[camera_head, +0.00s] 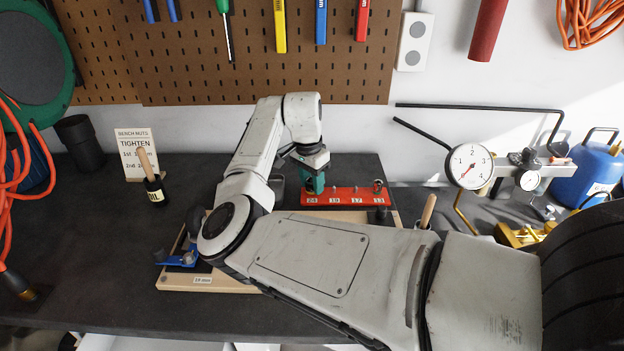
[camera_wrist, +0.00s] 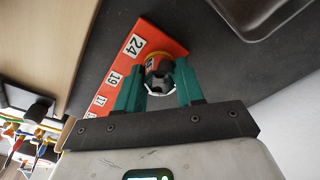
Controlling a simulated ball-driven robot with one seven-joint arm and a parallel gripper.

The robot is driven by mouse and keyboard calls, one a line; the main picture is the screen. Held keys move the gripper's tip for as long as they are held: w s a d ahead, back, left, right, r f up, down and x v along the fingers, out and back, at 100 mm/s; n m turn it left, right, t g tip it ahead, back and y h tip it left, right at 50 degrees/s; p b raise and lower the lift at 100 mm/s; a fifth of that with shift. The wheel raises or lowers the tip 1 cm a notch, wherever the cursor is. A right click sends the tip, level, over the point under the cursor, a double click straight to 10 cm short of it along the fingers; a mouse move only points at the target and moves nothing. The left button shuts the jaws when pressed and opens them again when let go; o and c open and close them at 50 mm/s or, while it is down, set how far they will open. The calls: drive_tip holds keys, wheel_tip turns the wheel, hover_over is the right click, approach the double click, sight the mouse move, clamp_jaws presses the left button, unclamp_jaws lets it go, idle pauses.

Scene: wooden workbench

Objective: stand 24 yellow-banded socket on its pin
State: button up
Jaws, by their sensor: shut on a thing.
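The red socket rail (camera_head: 345,197) lies on the workbench with the labels 24, 19, 17 and 13 along its front; it also shows in the wrist view (camera_wrist: 147,32). My gripper (camera_head: 314,184) is over the 24 end of the rail. In the wrist view its green fingers (camera_wrist: 159,85) are shut on the socket (camera_wrist: 158,65), which has a yellow band and a silver open end. The socket is at the 24 place beside the label. The 24 pin is hidden, and I cannot tell whether the socket's base touches the rail.
A small socket (camera_head: 377,186) stands at the 13 end of the rail. A wooden board (camera_head: 200,281) lies in front, partly hidden by my arm. A dark tray (camera_wrist: 250,15) is close to the rail. A dial gauge (camera_head: 469,166) stands to the right.

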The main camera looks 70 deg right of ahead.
drive_tip(key=shift+f, duration=0.25)
idle(0.6)
drive_tip(key=o, duration=1.2)
drive_tip(key=shift+c, duration=0.2)
